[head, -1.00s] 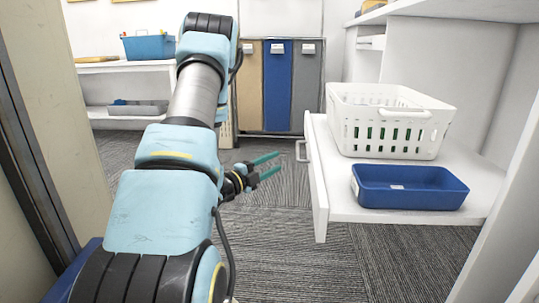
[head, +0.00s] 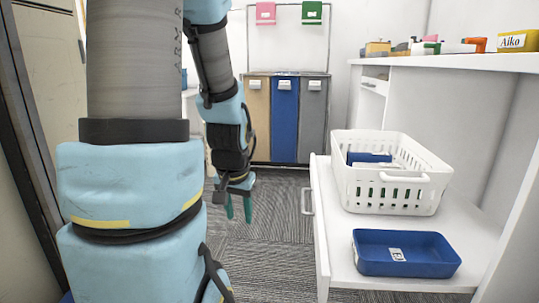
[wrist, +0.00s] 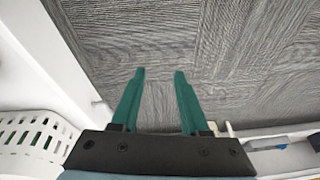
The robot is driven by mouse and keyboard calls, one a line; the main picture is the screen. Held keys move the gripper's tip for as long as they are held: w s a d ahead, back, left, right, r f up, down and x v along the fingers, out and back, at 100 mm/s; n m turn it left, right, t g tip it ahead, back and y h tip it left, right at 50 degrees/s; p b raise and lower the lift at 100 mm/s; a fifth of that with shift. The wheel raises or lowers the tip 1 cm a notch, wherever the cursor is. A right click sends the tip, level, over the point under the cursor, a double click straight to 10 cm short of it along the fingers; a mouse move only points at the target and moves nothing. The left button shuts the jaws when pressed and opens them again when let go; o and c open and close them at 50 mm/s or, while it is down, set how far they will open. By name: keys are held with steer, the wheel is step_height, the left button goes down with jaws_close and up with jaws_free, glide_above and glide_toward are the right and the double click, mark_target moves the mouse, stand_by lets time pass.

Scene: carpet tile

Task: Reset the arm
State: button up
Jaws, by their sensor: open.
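My gripper (head: 238,209) hangs from my raised blue and grey arm, pointing down over the carpet, left of the open drawer. In the wrist view its two green fingers (wrist: 159,72) are apart with nothing between them, only grey carpet beyond. The fingers touch nothing.
A white drawer (head: 322,262) stands pulled out at right. It holds a white basket (head: 388,204) with a blue item inside and a blue tray (head: 405,254). Tan, blue and grey bins (head: 285,118) stand behind. A white counter (head: 450,62) carries several small items. Carpet (head: 272,232) is clear.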

steer(key=s+r+n+g+p, duration=0.2)
steer(key=s+r, duration=0.1)
steer(key=s, duration=0.2)
step_height(320, 180, up, 37)
steer(key=p, duration=3.6)
steer(key=shift+d+p, duration=0.3)
steer(key=shift+w, duration=0.1)
